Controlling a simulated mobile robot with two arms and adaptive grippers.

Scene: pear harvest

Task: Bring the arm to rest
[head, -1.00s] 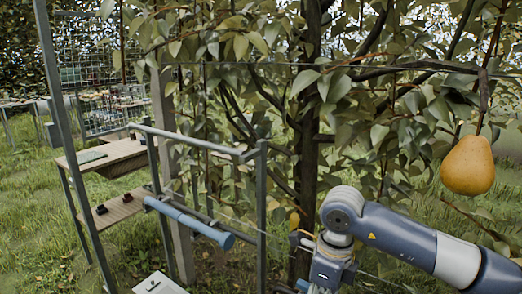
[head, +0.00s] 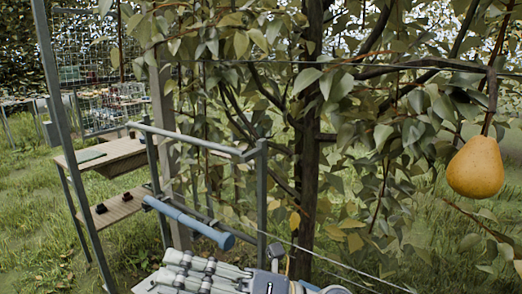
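My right gripper (head: 168,270) is at the bottom of the head view, left of centre, with its pale grey-green fingers pointing left. It is cut off by the lower edge, and I cannot tell how far its fingers are apart. Nothing is clearly seen in its grasp. My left gripper is not in view. The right arm's upper links are out of the picture.
A yellow-orange pear (head: 475,167) hangs from a branch at the right. The tree trunk (head: 306,190) stands in the middle. A metal frame with a blue bar (head: 188,221) is close to the gripper at the left. A wooden shelf stand (head: 125,153) is behind it.

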